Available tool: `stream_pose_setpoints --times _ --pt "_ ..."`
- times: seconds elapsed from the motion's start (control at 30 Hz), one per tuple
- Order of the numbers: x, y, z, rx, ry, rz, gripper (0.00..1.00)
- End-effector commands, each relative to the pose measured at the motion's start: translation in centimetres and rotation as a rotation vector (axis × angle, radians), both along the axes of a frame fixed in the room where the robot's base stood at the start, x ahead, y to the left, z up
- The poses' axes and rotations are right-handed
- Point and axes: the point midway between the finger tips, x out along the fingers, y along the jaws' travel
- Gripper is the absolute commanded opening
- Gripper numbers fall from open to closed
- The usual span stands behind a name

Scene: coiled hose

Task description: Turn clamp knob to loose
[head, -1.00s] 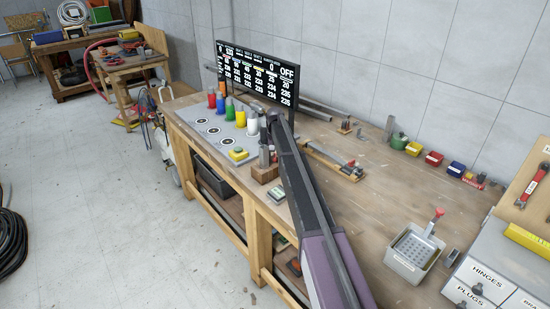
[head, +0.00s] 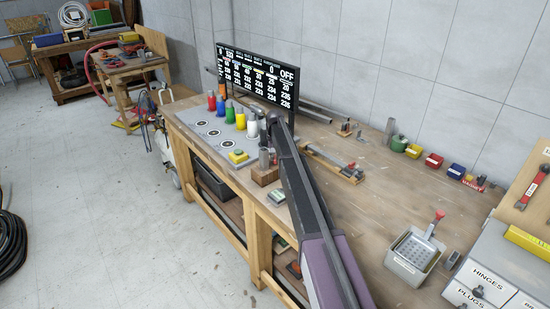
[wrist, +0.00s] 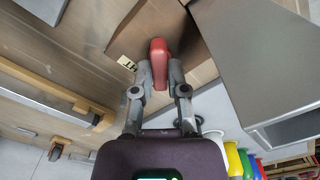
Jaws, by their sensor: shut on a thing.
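In the wrist view a red knob (wrist: 158,58) sits between the two grey fingers of my gripper (wrist: 160,76). The gripper is shut on the knob from both sides. A brown surface lies behind it, with a pale label (wrist: 127,63) in dark letters, partly readable, just left of the knob. The part under the knob is mostly hidden by the knob and fingers. In the head view my arm reaches over the workbench (head: 360,232) to a spot below the display; the knob cannot be made out there.
A black display (head: 258,72) stands behind the gripper area. Several coloured bottles (head: 240,118) and a wooden block (head: 265,174) with grey cylinders are close to my arm. A large grey block (wrist: 250,60) fills the wrist view's right side. The bench's middle right is mostly clear.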

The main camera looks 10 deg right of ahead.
Motion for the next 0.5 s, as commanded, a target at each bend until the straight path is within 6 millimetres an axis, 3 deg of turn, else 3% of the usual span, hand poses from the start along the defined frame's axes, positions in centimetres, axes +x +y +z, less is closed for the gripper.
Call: stream_pose_setpoints --times 0.5 --pt "-0.04 0.13 -0.02 0.0 0.001 0.316 0.0"
